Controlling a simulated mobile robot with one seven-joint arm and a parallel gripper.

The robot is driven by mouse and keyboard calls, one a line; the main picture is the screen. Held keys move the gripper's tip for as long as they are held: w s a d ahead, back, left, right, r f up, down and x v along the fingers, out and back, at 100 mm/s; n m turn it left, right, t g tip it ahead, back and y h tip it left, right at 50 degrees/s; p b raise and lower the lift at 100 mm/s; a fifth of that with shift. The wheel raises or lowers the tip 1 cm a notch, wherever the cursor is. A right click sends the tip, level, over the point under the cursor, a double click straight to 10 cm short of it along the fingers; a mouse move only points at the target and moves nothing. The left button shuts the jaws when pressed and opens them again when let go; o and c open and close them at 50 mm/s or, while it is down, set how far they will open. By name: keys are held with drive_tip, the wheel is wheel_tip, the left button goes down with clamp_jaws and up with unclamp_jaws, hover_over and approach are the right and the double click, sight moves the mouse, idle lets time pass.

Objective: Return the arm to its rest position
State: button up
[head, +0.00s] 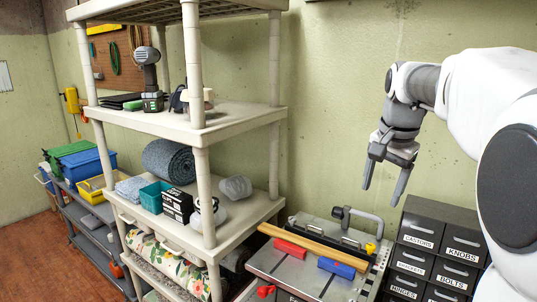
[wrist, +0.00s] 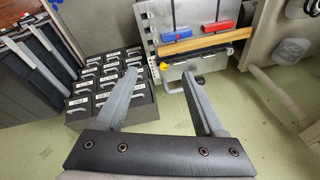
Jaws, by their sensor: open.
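My gripper (head: 385,182) hangs from my white arm on the right of the head view, fingers pointing down. Its two grey fingers are apart with nothing between them. It is above the gap between a workbench top and a dark drawer cabinet, touching neither. The wrist view also shows the open gripper (wrist: 165,100), with the drawer cabinet (wrist: 108,90) behind its left finger and the bench with red and blue blocks beyond its fingers.
A beige shelf unit (head: 200,135) with a drill, boxes and rolled fabric stands at the left. The bench (head: 300,275) holds a red block (head: 290,248), a blue block (head: 336,267) and a wooden bar. The labelled drawer cabinet (head: 440,250) stands right. Bare wall lies behind my gripper.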

drive_tip(key=s+a+f+n, duration=0.3)
drive_tip(key=s, duration=0.5)
drive_tip(key=s+a+f+n+t, duration=0.1)
drive_tip(key=s+a+f+n, duration=0.2)
drive_tip(key=s, duration=0.5)
drive_tip(key=s+a+f+n+t+b, duration=0.1)
drive_tip(key=s+a+f+n, duration=0.2)
drive_tip(key=s, duration=0.5)
drive_tip(key=shift+s+a+f+n+y, duration=0.2)
drive_tip(key=shift+f+n+y, duration=0.1)
drive_tip(key=shift+f+n, duration=0.3)
drive_tip(key=shift+w, duration=0.1)
